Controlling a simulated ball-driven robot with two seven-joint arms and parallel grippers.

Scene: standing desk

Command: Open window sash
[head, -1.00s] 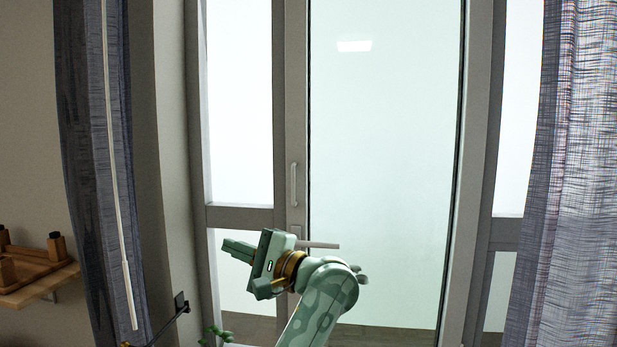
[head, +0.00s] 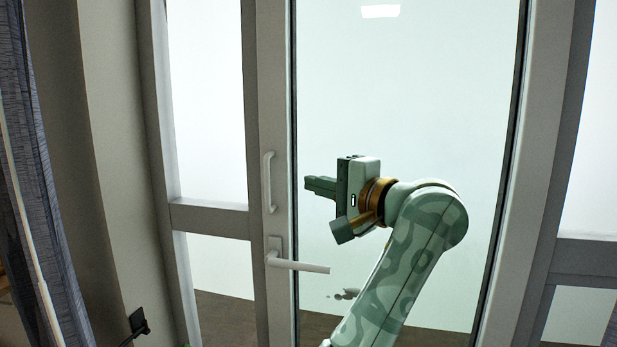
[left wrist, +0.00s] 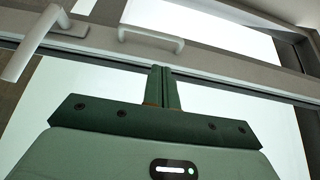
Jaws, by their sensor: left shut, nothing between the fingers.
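The window sash is a tall glazed panel (head: 420,110) in a grey frame and looks closed. On its left stile are a white lever handle (head: 300,266), pointing right, and a white vertical pull bar (head: 268,183) above it. Both also show in the left wrist view, the lever (left wrist: 32,45) at upper left and the pull bar (left wrist: 150,38) at top centre. My left gripper (head: 309,186) is shut and empty, in front of the glass, right of the pull bar and above the lever. Its fingers (left wrist: 160,70) point toward the stile. It appears apart from both handles. My right gripper is out of view.
A fixed side pane (head: 208,100) with a crossbar stands left of the sash. A grey-blue curtain (head: 45,190) hangs at far left. A small dark object (head: 138,322) is at the lower left. The space around the gripper looks clear.

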